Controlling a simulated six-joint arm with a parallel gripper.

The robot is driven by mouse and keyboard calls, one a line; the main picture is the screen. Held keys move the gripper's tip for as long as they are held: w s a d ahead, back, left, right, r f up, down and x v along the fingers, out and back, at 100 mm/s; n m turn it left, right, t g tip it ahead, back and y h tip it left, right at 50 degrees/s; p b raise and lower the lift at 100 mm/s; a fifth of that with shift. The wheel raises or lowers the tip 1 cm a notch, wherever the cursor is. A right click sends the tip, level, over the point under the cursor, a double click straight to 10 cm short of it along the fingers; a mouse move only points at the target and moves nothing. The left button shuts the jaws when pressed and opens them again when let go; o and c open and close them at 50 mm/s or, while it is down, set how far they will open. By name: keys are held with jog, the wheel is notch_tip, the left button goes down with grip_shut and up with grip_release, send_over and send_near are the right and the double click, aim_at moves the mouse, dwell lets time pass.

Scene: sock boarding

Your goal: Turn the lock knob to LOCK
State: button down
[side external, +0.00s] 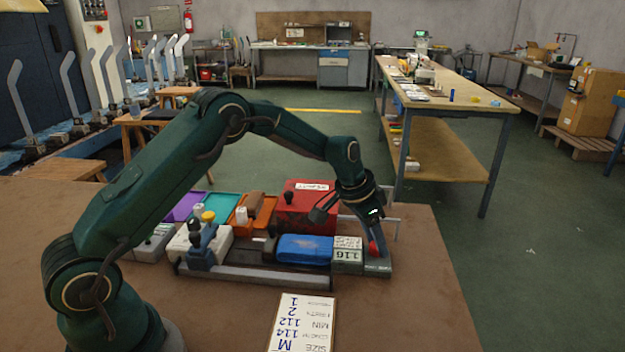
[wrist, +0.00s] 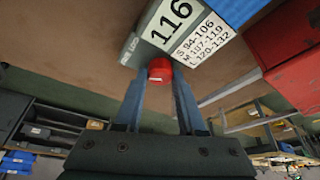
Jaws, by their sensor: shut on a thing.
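The red lock knob (side external: 373,249) sits at the right end of the long grey fixture, beside the grey block marked 116 (side external: 347,254). My gripper (side external: 372,238) reaches down to it from above, shut on the knob. In the wrist view the red knob (wrist: 160,70) lies between the two blue-grey fingers of my gripper (wrist: 159,88). Small lettering (wrist: 129,48) stands on the plate beside the knob, too small to read surely. The block (wrist: 180,25) also shows 116 and a size table there. Which way the knob is turned cannot be told.
A blue piece (side external: 304,248) lies on the fixture left of the block. A red box (side external: 304,210), an orange tray (side external: 252,210) and other bins stand behind. A white size card (side external: 302,322) lies in front. The brown table (side external: 420,290) is clear at right.

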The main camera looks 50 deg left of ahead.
jog(key=m+h, duration=0.1)
jog(key=m, duration=0.1)
jog(key=m+g, duration=0.1)
jog(key=m, duration=0.2)
jog(key=shift+w+a+m+h, duration=0.1)
jog(key=shift+a+m+h, duration=0.1)
jog(key=shift+m+h, duration=0.15)
jog(key=shift+m+g+h, duration=0.45)
jog(key=shift+m+g, duration=0.25)
jog(key=shift+m, duration=1.55)
jog(key=c, duration=0.8)
grip_release()
jog(key=shift+o, duration=0.2)
jog(key=shift+v, duration=2.6)
jog(key=shift+w, duration=0.1)
